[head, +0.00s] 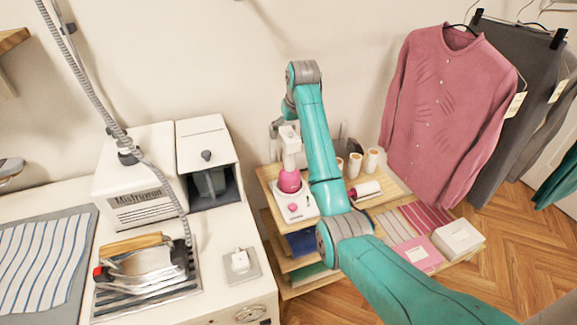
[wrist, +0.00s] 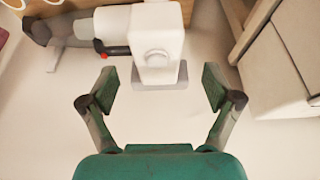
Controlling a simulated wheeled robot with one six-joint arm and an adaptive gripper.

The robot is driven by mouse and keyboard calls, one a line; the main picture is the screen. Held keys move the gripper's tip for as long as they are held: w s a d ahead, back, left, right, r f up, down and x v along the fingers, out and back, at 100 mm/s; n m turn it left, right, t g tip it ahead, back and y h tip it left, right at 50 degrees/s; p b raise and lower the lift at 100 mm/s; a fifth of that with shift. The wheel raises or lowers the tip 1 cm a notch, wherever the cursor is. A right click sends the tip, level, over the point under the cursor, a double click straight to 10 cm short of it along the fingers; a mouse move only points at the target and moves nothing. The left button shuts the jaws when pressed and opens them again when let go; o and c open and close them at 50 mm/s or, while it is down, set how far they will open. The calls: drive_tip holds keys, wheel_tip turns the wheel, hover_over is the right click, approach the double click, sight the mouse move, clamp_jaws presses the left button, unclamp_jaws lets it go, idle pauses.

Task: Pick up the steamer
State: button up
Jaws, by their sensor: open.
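The steamer (head: 289,182), as I take it, is the white and pink appliance standing upright on the wooden shelf in the head view. It has a white top, a round pink middle and a white base. In the wrist view a white block with a grey edge (wrist: 157,45), apparently the steamer's top, lies ahead of my gripper (wrist: 159,87), roughly centred between the fingers. The fingers are open, with visible gaps on both sides, and hold nothing. In the head view my arm partly hides the gripper and the area right of the steamer.
A white cabinet with an iron (head: 145,265) stands left. A pink shirt (head: 447,110) hangs right. A pale cabinet side (wrist: 285,65) flanks the right finger.

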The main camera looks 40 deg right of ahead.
hover_over(287, 158)
drive_tip(key=w+d, duration=0.2)
drive_tip(key=shift+f, duration=2.75)
drive_tip(key=shift+s, duration=0.1)
drive_tip(key=c, duration=1.6)
drive_tip(key=shift+r, duration=0.15)
clamp_jaws()
drive_tip(key=shift+r, duration=0.1)
